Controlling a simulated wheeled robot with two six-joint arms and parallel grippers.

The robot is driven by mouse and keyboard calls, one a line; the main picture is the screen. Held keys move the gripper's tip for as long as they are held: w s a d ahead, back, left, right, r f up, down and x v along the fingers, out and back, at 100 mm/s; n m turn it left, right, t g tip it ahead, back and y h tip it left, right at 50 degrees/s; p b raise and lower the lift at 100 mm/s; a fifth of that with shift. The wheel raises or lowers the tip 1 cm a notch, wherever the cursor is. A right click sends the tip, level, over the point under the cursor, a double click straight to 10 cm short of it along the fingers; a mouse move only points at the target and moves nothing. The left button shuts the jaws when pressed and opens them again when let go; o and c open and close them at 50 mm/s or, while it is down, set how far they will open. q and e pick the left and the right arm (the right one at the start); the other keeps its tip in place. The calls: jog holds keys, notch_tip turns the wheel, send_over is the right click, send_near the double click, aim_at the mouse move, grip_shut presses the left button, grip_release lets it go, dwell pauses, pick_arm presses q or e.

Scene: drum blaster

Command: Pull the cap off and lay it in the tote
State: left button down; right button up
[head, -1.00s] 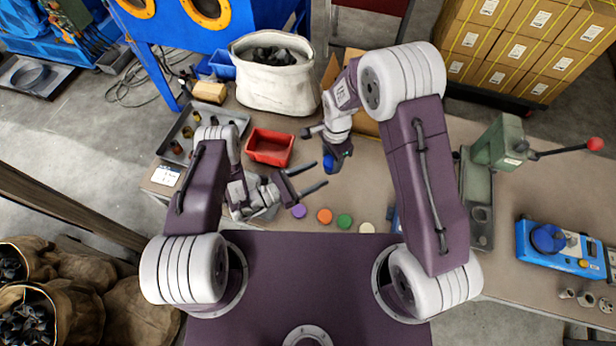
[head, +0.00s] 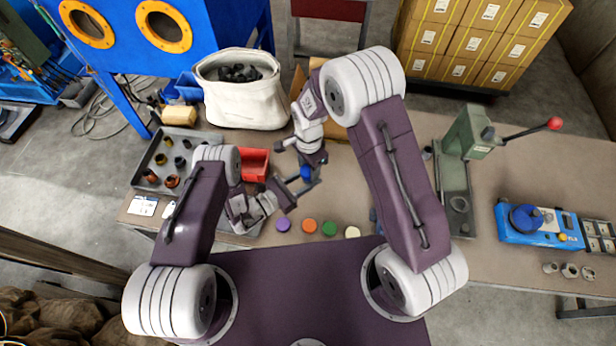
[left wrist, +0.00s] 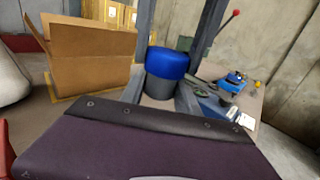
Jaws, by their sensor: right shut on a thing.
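My right gripper (head: 311,160) is shut on a dark part with a blue cap (head: 306,173), held above the table. In the left wrist view the blue cap (left wrist: 167,62) sits on top of a grey cylinder (left wrist: 160,88). My left gripper (head: 303,185) is open. Its two fingers stand on either side of the cap and cylinder, with a visible gap on the right; contact on the left is unclear. A small red open bin (head: 263,164) is behind my left arm, partly hidden by it. A cream fabric container (head: 235,105) holding dark pieces stands farther back. Which is the tote is unclear.
Purple (head: 283,225), orange (head: 309,226), green (head: 329,228) and cream (head: 352,232) discs lie at the table's near edge. A grey tray (head: 150,175) of small parts is left. A green press (head: 468,135) and blue device (head: 540,226) stand right. A cardboard box (left wrist: 85,60) is behind.

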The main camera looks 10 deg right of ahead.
aim_at(309, 170)
jog(key=shift+r, duration=4.25)
